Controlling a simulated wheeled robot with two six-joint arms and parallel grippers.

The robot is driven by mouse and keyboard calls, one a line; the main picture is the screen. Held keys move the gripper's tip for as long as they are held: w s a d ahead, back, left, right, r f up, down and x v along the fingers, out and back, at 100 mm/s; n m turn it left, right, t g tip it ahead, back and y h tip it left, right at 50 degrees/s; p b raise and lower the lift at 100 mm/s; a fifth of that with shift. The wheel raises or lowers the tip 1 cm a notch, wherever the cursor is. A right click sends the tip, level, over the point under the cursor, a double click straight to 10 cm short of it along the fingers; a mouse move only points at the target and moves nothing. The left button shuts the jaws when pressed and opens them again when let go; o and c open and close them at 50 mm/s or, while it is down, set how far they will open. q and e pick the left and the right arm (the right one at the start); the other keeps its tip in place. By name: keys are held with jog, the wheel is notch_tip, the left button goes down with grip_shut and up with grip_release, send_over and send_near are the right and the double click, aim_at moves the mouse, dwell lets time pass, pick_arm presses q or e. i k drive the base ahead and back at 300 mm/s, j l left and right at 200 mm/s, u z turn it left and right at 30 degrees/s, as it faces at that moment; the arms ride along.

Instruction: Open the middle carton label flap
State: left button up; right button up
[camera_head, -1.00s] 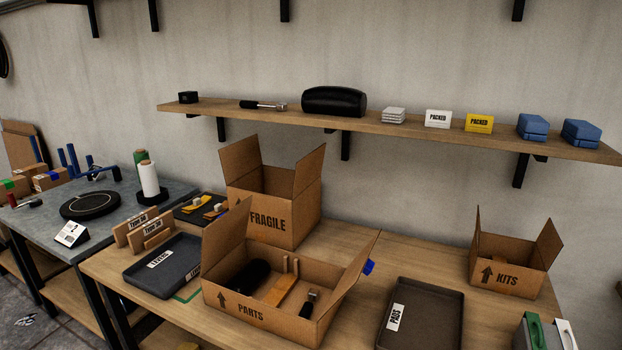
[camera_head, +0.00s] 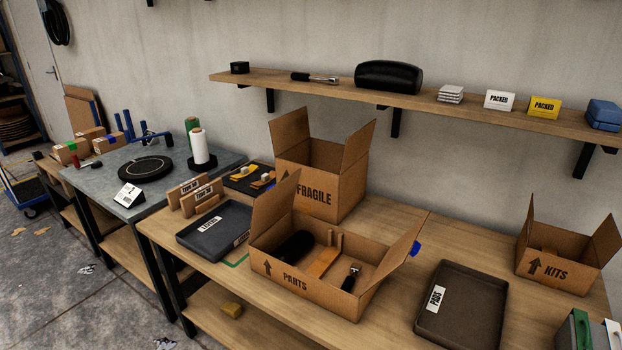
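Three labelled cartons stand on the wooden bench. The FRAGILE carton (camera_head: 337,194) is at the back, with its flaps standing up. The PARTS carton (camera_head: 313,285) is in front of it, with flaps raised at its left and right ends; it holds a black roll, a wooden piece and a black-handled tool. The KITS carton (camera_head: 552,268) is at the right, with side flaps raised. Several small taped cartons (camera_head: 71,153) sit on the far left table, too small to read or to tell their flaps. Neither of my grippers is in view.
A LEVERS tray (camera_head: 214,230) lies left of the PARTS carton, and a PADS tray (camera_head: 480,308) lies right of it. A grey table (camera_head: 118,178) holds a black turntable (camera_head: 146,168) and spools. A shelf (camera_head: 440,108) runs above.

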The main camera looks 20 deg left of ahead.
aim_at(268, 208)
jog(key=j+z, duration=0.2)
jog(key=j, duration=0.75)
jog(key=j+z, duration=0.2)
jog(key=j, duration=0.75)
jog(key=j+z, duration=0.2)
jog(key=j, duration=0.75)
jog(key=k, duration=0.05)
